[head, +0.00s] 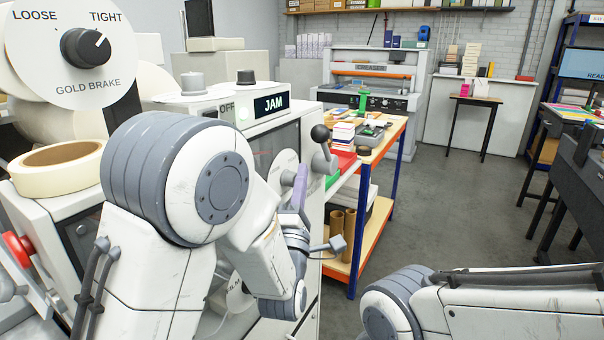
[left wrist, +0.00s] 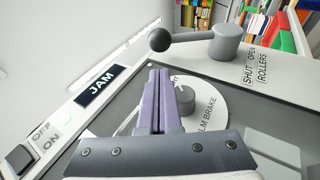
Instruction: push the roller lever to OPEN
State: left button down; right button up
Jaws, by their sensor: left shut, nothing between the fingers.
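The roller lever has a black ball knob (head: 320,132) on a grey arm and stands on the machine's right end. In the left wrist view the ball (left wrist: 160,40) points left from a round grey hub (left wrist: 228,43). The label SHUT OPEN ROLLERS (left wrist: 256,66) is beside the hub, on the side away from the ball. My left gripper (head: 301,172) is shut and empty, with purple fingers. In the left wrist view its fingertips (left wrist: 158,70) are just below the ball in the picture; I cannot tell whether they touch. My right gripper is out of view.
A film brake dial (left wrist: 187,103) lies behind my left fingers. The machine's panel shows JAM (head: 270,104). A gold brake dial (head: 85,48) and tape roll (head: 58,168) are at left. A trolley (head: 378,170) stands beyond the lever. Grey floor is open at right.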

aim_at(323, 151)
pick_arm(q)
jog(key=shift+p+x, duration=1.15)
jog(key=shift+x, duration=2.3)
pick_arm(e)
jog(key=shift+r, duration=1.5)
pick_arm(q)
jog(key=shift+d, duration=0.1)
